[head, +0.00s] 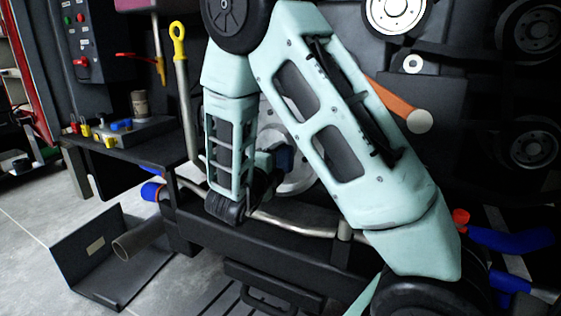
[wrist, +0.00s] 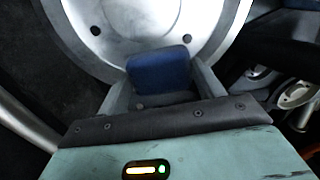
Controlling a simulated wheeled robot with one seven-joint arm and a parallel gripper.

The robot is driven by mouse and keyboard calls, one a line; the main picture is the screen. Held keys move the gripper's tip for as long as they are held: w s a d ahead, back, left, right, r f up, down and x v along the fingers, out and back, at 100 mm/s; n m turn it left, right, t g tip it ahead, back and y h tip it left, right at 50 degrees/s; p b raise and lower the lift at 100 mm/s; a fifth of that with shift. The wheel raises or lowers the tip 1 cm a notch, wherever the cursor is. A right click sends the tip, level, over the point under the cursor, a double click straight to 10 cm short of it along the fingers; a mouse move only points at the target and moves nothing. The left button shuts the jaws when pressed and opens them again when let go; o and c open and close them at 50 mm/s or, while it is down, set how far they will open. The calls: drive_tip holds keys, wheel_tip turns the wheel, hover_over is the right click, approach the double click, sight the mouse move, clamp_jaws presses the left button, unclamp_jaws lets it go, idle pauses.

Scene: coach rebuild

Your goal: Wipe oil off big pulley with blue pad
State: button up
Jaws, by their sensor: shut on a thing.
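The big pulley (wrist: 135,22) is a grey metal disc with bolt holes that fills the top of the wrist view. In the head view the big pulley (head: 301,182) is mostly hidden behind my arm. My gripper (wrist: 160,88) is shut on the blue pad (wrist: 158,66), one finger on each side of it. The pad is in front of the lower part of the pulley's face; I cannot tell whether it touches. The blue pad (head: 284,157) also shows in the head view, beside my gripper (head: 268,168). No oil is clearly visible.
A dark bench (head: 135,148) with small coloured parts stands at the left. A metal pipe (head: 290,224) runs below the pulley. An orange-handled tool (head: 390,97) is to the right of my arm. Blue hoses (head: 510,239) are at lower right. An open black bin (head: 95,262) lies on the floor.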

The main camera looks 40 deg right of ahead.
drive_tip(key=shift+a, duration=0.1)
drive_tip(key=shift+v, duration=1.4)
drive_tip(key=shift+r, duration=0.1)
